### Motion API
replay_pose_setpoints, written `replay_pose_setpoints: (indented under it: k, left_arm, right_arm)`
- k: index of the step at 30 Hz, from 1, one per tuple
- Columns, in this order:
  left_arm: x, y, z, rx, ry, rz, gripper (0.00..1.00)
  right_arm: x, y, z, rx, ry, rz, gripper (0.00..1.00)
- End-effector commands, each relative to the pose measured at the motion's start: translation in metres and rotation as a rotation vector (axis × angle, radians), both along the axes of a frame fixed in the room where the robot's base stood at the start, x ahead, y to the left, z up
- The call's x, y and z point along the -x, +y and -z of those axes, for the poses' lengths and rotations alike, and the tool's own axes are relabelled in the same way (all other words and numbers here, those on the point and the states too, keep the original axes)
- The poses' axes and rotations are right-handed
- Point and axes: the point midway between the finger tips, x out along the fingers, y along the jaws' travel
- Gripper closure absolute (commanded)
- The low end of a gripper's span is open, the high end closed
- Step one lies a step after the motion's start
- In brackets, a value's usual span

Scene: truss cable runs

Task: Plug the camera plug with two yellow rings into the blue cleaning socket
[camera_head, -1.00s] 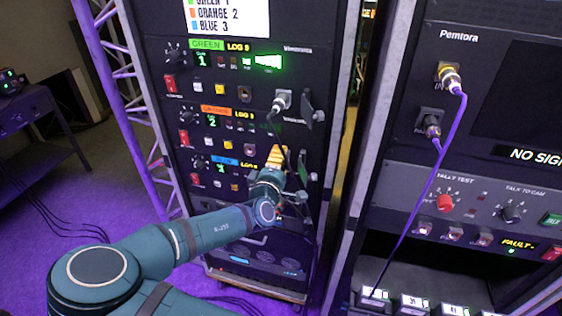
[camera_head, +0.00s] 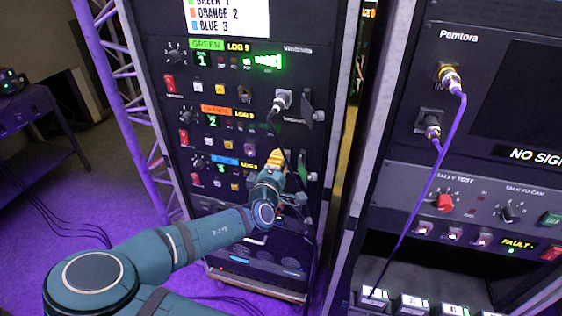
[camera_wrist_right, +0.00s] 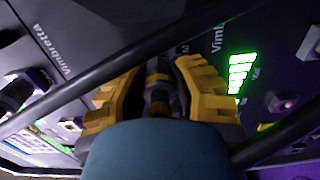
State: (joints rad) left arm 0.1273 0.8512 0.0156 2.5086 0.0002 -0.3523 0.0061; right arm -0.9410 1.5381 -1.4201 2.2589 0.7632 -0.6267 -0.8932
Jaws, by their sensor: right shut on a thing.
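My right gripper (camera_head: 276,158) is at the right side of the rack's lower units, its yellow fingers pointing at the panel. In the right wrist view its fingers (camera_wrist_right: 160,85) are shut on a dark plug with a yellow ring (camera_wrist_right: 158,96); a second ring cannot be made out. The blue unit (camera_head: 224,162) is the lowest of three stacked units. Its socket is hidden behind my gripper and wrist, so I cannot tell whether the plug touches it. My left gripper is not in view.
Another plug (camera_head: 281,102) sits in the green unit, its dark cable hanging towards my gripper. A socket cap (camera_head: 318,115) hangs beside it. A dark cable (camera_wrist_right: 100,75) crosses the wrist view.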

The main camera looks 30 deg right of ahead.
Motion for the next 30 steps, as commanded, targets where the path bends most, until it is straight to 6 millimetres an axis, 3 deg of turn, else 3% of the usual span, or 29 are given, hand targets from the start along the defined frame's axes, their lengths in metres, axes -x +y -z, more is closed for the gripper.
replay_pose_setpoints:
  k: [30]
  left_arm:
    - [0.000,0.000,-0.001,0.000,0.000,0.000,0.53]
  right_arm:
    - [0.026,0.031,0.000,0.001,-0.001,0.000,1.00]
